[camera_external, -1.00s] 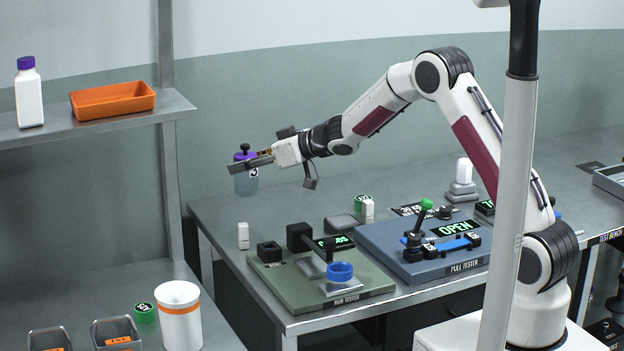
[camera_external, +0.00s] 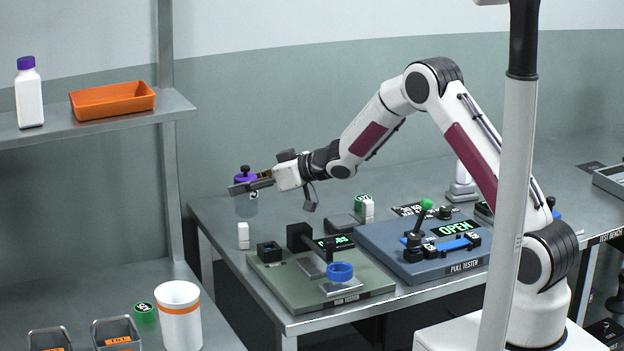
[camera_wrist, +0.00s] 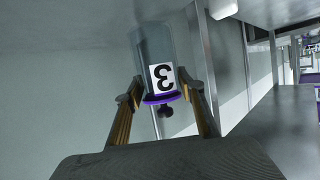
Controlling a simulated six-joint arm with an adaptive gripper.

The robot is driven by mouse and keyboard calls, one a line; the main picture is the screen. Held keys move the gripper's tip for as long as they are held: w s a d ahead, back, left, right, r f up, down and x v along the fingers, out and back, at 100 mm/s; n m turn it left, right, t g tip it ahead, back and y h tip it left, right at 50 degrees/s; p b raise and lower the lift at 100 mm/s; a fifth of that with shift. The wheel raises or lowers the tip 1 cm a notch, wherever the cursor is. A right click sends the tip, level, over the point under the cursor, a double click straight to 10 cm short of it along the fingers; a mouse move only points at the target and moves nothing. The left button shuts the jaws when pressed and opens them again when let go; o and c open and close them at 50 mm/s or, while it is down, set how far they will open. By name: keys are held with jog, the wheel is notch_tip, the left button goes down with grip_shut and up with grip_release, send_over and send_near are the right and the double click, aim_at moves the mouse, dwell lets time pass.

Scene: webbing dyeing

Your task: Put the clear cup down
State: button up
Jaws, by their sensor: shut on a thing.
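The clear cup (camera_external: 246,206) has a purple lid with a black knob and a white label with a 3. It hangs upright in my gripper (camera_external: 252,184), at the back left corner of the bench. In the wrist view the cup (camera_wrist: 153,48) sits between the two fingers of my gripper (camera_wrist: 160,92), which are shut on it near the purple lid. The cup appears above the bench level, and I cannot tell its exact height or whether its base touches anything.
The bench (camera_external: 220,215) holds a small white block (camera_external: 243,235), a green rub tester (camera_external: 275,278) and a blue pull tester (camera_external: 400,258). At left stand a shelf (camera_external: 90,130) with an orange tray (camera_external: 112,100) and a white bottle (camera_external: 29,95), and a white canister (camera_external: 179,315) below.

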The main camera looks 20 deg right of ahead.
aim_at(257, 198)
jog(key=shift+f, duration=0.3)
jog(key=shift+f, duration=1.85)
jog(key=shift+f, duration=0.1)
jog(key=o, duration=1.2)
jog(key=shift+f, duration=0.1)
jog(key=shift+o, duration=0.2)
jog(key=shift+s+d+r, duration=0.2)
jog(key=shift+r, duration=0.1)
jog(key=v, duration=1.1)
jog(key=shift+s, duration=0.2)
